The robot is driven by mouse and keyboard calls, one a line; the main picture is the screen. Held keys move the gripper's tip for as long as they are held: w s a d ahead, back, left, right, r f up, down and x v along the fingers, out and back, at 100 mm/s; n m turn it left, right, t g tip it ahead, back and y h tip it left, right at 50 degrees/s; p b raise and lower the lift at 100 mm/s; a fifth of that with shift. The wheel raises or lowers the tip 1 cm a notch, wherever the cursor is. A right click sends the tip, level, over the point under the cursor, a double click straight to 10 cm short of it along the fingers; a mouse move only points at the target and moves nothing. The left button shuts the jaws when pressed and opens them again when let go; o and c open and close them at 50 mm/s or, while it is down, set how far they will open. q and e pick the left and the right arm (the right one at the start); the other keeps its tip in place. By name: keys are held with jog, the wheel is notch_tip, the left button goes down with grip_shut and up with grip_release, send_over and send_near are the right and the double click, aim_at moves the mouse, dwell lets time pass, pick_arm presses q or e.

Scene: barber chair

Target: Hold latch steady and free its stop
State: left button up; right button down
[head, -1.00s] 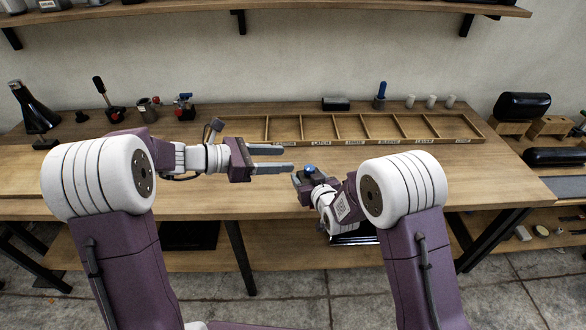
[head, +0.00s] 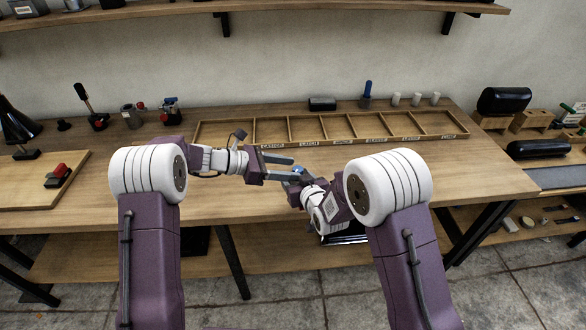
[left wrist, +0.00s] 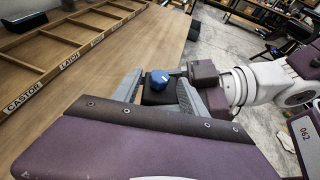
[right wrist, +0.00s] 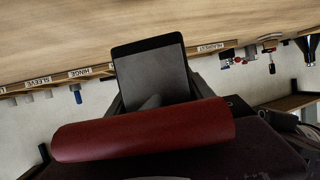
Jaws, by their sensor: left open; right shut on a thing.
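The latch is a dark block (left wrist: 158,96) with a blue knob (left wrist: 159,79) on top. My right gripper (head: 308,187) is shut on it and holds it in front of the bench's near edge; in the right wrist view its dark flat face (right wrist: 152,75) shows between the fingers. My left gripper (head: 294,169) is open, with its fingers on either side of the blue knob. In the left wrist view the knob stands between the fingertips, and I cannot tell whether they touch it. A dark red cylinder (right wrist: 145,130) crosses the right wrist view; what it belongs to is unclear.
A labelled wooden compartment tray (head: 292,144) lies along the bench. A board (head: 30,185) with a red-and-black part (head: 58,175) is at the left. Toggle clamps (head: 92,108) and a black box (head: 322,104) stand at the back.

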pick_arm(q)
jog(key=shift+x, duration=0.9)
grip_shut()
jog(key=n+t, duration=0.1)
jog(key=n+t+y, duration=0.2)
jog(key=t, duration=0.1)
jog(key=shift+s+d+r+n, duration=0.2)
jog(key=shift+s+n, duration=0.1)
jog(key=shift+n, duration=0.1)
jog(key=shift+f+n+t, duration=0.1)
jog(key=shift+n+t, duration=0.2)
jog(key=shift+y, duration=0.3)
jog(key=shift+a, duration=0.1)
